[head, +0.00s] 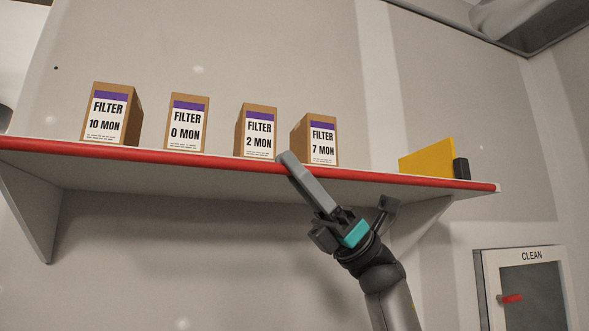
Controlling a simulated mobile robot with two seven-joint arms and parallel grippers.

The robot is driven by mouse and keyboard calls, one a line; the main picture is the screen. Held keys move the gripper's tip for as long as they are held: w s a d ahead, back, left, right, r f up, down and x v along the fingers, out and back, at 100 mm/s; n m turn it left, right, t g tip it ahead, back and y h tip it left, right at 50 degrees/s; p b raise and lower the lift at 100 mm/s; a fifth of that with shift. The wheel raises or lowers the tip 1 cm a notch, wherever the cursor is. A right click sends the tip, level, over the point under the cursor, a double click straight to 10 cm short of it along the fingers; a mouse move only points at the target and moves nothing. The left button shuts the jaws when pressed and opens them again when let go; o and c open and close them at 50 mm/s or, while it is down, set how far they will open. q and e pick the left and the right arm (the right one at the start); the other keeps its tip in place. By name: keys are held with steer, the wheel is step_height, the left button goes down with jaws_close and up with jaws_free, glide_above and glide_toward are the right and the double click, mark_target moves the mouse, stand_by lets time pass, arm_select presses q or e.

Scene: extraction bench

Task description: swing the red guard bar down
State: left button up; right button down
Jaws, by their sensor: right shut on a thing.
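The red guard bar (200,158) runs along the front edge of the shelf (130,173), level with the shelf board, from the left picture edge to the shelf's right end. My right gripper (291,163) reaches up from below, its long grey fingers crossing the bar just in front of the 7 MON box. It is shut on the bar; the fingers hide the exact contact. My left gripper is not in view.
On the shelf stand filter boxes marked 10 MON (105,118), 0 MON (187,125), 2 MON (258,133) and 7 MON (320,142). A yellow panel (428,160) with a black block (461,168) is right. A CLEAN cabinet (530,256) hangs lower right.

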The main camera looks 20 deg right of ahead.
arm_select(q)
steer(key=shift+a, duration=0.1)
arm_select(e)
steer(key=shift+a+f, duration=0.1)
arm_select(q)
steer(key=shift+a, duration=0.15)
arm_select(e)
steer(key=c, duration=0.8)
jaws_free()
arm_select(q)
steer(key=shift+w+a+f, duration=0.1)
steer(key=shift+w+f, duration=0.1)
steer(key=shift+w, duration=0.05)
arm_select(e)
steer(key=v, duration=1.5)
steer(key=shift+d, duration=0.2)
